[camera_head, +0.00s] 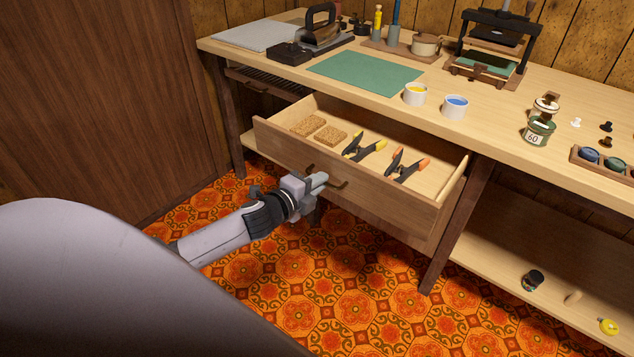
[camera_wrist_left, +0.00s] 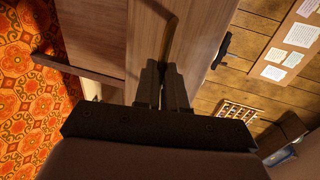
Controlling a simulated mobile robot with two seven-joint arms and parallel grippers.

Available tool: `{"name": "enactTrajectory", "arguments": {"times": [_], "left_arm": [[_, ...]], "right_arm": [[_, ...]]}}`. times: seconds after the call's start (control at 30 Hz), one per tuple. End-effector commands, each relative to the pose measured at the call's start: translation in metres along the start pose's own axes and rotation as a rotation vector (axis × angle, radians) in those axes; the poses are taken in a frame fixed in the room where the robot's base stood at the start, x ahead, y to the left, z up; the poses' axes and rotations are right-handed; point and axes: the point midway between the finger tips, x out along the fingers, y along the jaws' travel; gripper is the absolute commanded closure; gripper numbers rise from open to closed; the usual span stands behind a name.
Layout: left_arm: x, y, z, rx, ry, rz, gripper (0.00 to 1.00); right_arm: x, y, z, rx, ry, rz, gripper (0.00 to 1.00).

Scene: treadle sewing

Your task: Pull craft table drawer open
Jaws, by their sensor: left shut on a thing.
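The craft table drawer (camera_head: 390,206) is light wood and stands pulled out from under the tabletop, with its inside in view. Its front carries a dark bar handle (camera_head: 338,184). My left gripper (camera_head: 318,181) is at the drawer front and is shut on the handle. In the left wrist view the closed fingers (camera_wrist_left: 163,85) meet the handle (camera_wrist_left: 170,40) against the wood front. The drawer holds two cork blocks (camera_head: 318,130) and two clamps with yellow and orange tips (camera_head: 364,147). My right gripper is not in view.
The craft table (camera_head: 480,110) bears a green mat (camera_head: 366,73), white cups of yellow and blue (camera_head: 455,106), a press (camera_head: 490,50) and a green jar (camera_head: 538,131). A lower shelf (camera_head: 490,257) holds small items. Patterned floor in front is clear. A wooden panel (camera_head: 100,100) stands at left.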

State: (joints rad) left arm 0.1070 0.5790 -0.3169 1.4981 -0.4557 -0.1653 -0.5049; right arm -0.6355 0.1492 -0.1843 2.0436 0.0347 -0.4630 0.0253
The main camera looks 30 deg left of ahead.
Motion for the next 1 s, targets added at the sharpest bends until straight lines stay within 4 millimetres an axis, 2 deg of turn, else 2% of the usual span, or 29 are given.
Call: {"name": "enactTrajectory", "arguments": {"times": [0.03,0.1,0.13,0.43,0.57,1.0], "left_arm": [[0.0,0.0,0.002,0.001,-0.003,0.001,1.0],[0.0,0.0,0.001,0.001,-0.003,0.001,0.73],[0.0,0.0,0.001,0.001,-0.003,0.001,0.64],[0.0,0.0,0.001,0.0,-0.001,0.0,0.64],[-0.007,0.001,0.0,0.0,-0.001,0.002,0.64],[-0.058,0.0,0.001,-0.001,-0.001,0.002,0.64]], "right_arm": [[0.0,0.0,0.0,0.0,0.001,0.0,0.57],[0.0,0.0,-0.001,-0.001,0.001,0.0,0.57],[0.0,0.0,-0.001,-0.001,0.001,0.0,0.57],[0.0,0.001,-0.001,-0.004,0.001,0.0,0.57],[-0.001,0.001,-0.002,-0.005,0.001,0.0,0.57],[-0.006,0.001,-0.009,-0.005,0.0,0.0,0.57]]}}
